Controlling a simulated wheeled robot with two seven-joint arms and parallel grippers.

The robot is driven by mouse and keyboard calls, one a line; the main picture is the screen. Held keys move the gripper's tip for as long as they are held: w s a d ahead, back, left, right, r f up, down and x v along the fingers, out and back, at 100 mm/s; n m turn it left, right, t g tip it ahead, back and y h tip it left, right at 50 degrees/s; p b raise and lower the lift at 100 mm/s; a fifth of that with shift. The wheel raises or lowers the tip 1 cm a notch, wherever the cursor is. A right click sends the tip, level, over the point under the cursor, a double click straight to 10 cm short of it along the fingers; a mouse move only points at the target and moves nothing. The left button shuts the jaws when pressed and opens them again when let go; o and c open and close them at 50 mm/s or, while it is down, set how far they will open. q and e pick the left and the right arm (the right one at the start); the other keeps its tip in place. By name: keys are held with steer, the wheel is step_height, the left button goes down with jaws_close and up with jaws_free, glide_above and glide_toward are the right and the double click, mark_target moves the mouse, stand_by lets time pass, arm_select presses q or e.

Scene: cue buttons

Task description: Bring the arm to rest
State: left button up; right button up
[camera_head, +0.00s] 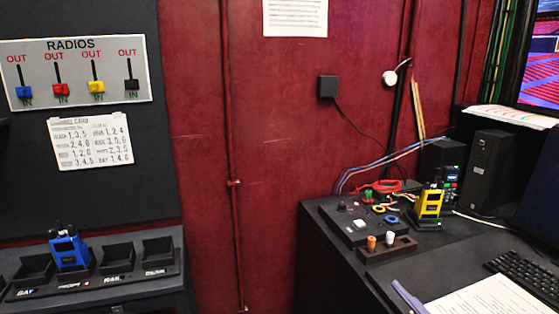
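Neither of my arms nor grippers shows clearly in the head view. A blue radio (69,252) stands upright in a slot of the dark charging rack (97,282) at the lower left. The other rack slots look empty. A yellow radio (430,204) stands upright on the desk at the right. A dark panel with buttons (358,224) lies on the desk left of it, with a small block holding orange and white pegs (388,240) in front.
A RADIOS board (76,73) with coloured sliders hangs above a paper chart (91,138) on the left wall. Speakers (487,172), a keyboard (528,272), a paper (487,298) and a purple stick-like object (408,297) are on the desk at right. Open space lies between rack and desk.

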steer(key=s+f+m+g+h, duration=0.1)
steer(key=s+f+m+g, duration=0.2)
steer(key=f, duration=0.8)
steer(key=s+f+m+g+h, duration=0.1)
steer(key=s+f+m+g, duration=0.1)
steer(key=s+f, duration=0.6)
steer(key=s+a+f+m+g+h, duration=0.1)
steer(key=s+f+m+g, duration=0.2)
steer(key=f, duration=1.1)
steer(key=s+g+p, duration=0.1)
steer(key=s, duration=0.2)
steer(key=shift+m+h, duration=0.3)
